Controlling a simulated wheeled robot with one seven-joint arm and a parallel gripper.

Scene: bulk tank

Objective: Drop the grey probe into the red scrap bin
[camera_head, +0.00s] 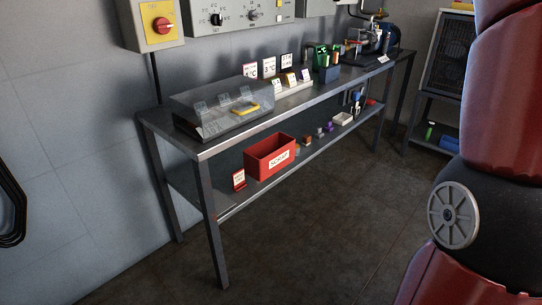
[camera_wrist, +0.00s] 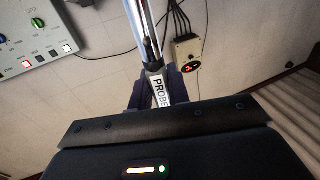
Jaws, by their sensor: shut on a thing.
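The red scrap bin (camera_head: 257,165) is an open box with a white label reading SCRAP. It stands on the lower shelf of the metal bench in the head view. The probe (camera_wrist: 149,45) is a shiny grey rod in the wrist view, with a white band lettered PROBE near its lower end. My gripper (camera_wrist: 159,88) is shut on the probe around this lettered end; the dark fingers sit on either side. The far end of the probe runs out of the top of the picture. Neither my gripper nor the probe shows in the head view.
The bench top (camera_head: 206,153) overhangs the bin. A small red sign (camera_head: 239,179) stands left of it; several small items line the shelf to its right. A clear case (camera_head: 222,105) sits above. The floor (camera_head: 310,235) in front is clear. A wall box (camera_wrist: 187,53) with cables shows in the wrist view.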

